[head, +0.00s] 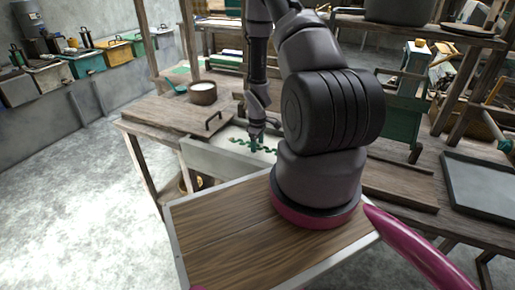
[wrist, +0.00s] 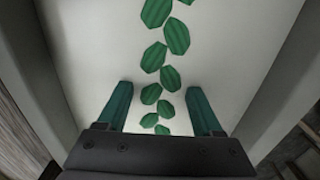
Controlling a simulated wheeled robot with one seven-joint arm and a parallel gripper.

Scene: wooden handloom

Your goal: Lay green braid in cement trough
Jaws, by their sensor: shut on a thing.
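The green braid (head: 264,149) is a chain of leaf-like green segments. It shows in the wrist view (wrist: 168,78), running from the top edge down between my fingers. The pale grey cement trough (head: 225,163) is behind my wooden-topped base, and its floor and side walls fill the wrist view (wrist: 90,45). My gripper (head: 256,140) points down over the trough and is shut on the braid; its two green fingers (wrist: 158,108) stand on either side of it. The braid is over the trough floor between the walls; I cannot tell whether it touches the floor all along.
A wooden board with a dark handle (head: 180,117) lies left of the trough. A round pot (head: 203,92) stands behind it. A dark tray (head: 480,185) and a green stand (head: 405,100) are at the right. Open concrete floor (head: 80,200) lies at the left.

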